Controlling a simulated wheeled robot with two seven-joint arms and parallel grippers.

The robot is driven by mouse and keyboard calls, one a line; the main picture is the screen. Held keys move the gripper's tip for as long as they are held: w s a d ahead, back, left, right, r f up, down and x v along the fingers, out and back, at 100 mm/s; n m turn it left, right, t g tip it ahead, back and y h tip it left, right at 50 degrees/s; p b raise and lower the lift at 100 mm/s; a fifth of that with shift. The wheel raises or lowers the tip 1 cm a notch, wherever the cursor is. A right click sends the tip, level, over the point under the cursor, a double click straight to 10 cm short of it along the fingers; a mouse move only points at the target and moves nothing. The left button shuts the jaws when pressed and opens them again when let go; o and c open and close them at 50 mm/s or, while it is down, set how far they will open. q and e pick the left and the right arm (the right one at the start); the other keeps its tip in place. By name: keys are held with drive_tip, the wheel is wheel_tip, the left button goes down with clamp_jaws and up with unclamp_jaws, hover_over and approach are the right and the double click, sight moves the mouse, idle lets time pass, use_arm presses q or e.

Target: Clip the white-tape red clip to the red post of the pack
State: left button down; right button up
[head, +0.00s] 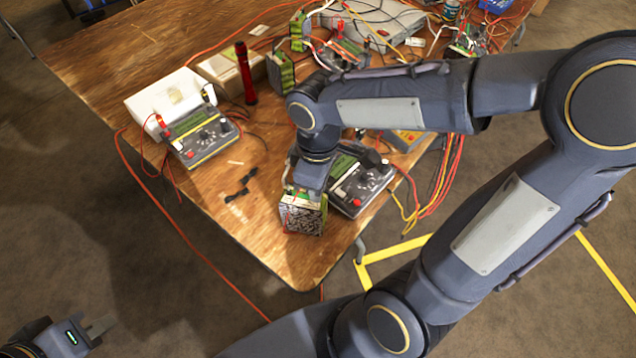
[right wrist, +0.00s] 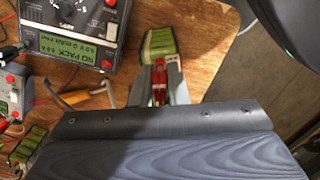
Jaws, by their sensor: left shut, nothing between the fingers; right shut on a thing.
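The pack (head: 303,217), a block with a black-and-white speckled face and green edges, stands near the table's front corner. In the right wrist view its green striped side (right wrist: 158,44) shows just past my fingertips. My right gripper (head: 305,194) points down at the pack's top. In the wrist view my right gripper (right wrist: 160,88) is shut on a red clip (right wrist: 159,82), close to the pack. The clip's tape, the red post and any contact between clip and post are not clear. My left gripper (head: 103,326) is shut and empty, off the table at lower left.
A charger (head: 362,187) stands right beside the pack; its screen reads "NO PACK" in the wrist view (right wrist: 72,45).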

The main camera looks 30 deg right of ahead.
drive_tip(key=o, duration=0.8)
drive_tip(key=shift+o, duration=0.2)
drive_tip(key=shift+o, duration=1.1)
drive_tip(key=shift+r+p, duration=3.4)
drive_tip(key=shift+r, duration=0.4)
